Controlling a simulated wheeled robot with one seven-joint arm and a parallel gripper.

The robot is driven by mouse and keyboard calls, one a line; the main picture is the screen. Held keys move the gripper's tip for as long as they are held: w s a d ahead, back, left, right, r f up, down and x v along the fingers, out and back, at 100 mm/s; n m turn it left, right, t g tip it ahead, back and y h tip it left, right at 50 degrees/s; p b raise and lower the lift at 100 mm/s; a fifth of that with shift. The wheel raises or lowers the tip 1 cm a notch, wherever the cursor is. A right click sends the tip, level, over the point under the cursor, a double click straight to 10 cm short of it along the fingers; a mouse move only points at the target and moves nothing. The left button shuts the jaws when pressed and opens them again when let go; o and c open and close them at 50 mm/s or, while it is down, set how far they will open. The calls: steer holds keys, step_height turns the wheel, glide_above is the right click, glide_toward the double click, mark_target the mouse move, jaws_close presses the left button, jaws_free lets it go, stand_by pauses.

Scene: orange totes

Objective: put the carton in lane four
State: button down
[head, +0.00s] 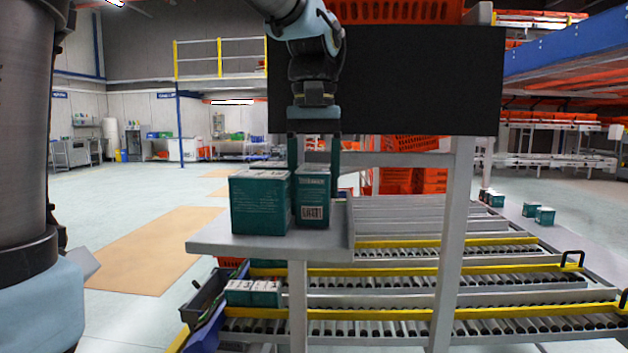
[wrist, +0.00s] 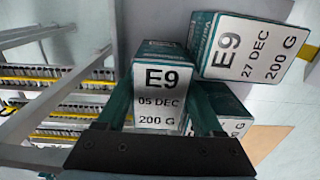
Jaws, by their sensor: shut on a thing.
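My gripper (head: 313,165) points down over the small grey shelf (head: 225,243) with its two fingers closed on a teal carton (head: 312,205). In the wrist view this carton (wrist: 160,92) sits between the fingers, its white label reading "E9, 05 DEC, 200 G". I cannot tell whether its base touches the shelf. A second teal carton (head: 260,204) stands just left of it in the head view. The wrist view shows a carton labelled "E9, 27 DEC, 200 G" (wrist: 250,50) and another partly hidden behind a finger (wrist: 232,126). Roller lanes (head: 400,283) with yellow rails lie below right; no lane number is legible.
A grey upright post (head: 452,230) and a black panel (head: 400,80) stand close right of and behind my gripper. White-topped cartons (head: 252,292) lie at the left end of a lower lane. More teal cartons (head: 544,215) sit far right. Orange totes (head: 410,180) are behind.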

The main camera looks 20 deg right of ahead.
steer(key=shift+f, duration=0.15)
steer(key=shift+c, duration=0.2)
jaws_free()
steer(key=shift+o, duration=0.2)
step_height(320, 180, up, 12)
steer(key=shift+f+b, duration=0.1)
steer(key=shift+b, duration=0.4)
steer(key=f+b, duration=0.1)
steer(key=b, duration=0.1)
steer(key=w+d+b, duration=0.1)
steer(key=b, duration=0.1)
steer(key=shift+f, duration=0.4)
step_height(320, 180, down, 5)
steer(key=shift+s+r, duration=0.1)
steer(key=shift+r, duration=0.05)
steer(key=shift+s+a+f+p, duration=0.1)
steer(key=shift+f+p, duration=0.1)
steer(key=shift+f, duration=0.7)
steer(key=shift+w+a+f+p, duration=0.1)
steer(key=shift+a+f+p, duration=0.1)
steer(key=shift+f, duration=0.65)
steer(key=shift+s+a+f+p, duration=0.1)
steer(key=shift+f+p, duration=0.1)
steer(key=shift+f, duration=0.7)
